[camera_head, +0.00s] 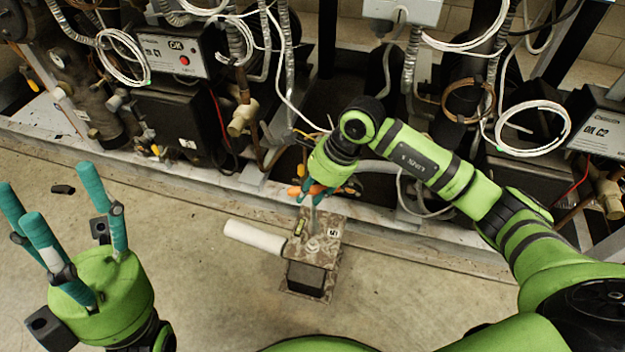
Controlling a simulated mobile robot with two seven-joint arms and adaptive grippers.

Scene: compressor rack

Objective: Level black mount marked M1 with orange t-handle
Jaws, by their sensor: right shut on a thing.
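The black mount (306,279) stands on the concrete floor in front of the rack. Its mottled top plate carries a small label that looks like M1 and a small yellowish strip, perhaps a level. The orange t-handle (296,191) is above the plate, its shaft running down to the plate's top. My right gripper (318,192) is shut on the t-handle from above, and its fingers partly hide the handle. Whether the shaft's lower end is seated cannot be told. My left gripper (68,232) is at the left, away from the mount, its teal fingers spread and empty.
A white cylinder (254,237) sticks out to the left of the mount. The compressor rack's rail (190,170) runs behind it, with hoses and looped white cables above. A small dark object (63,189) lies on the floor at left. The floor in front is clear.

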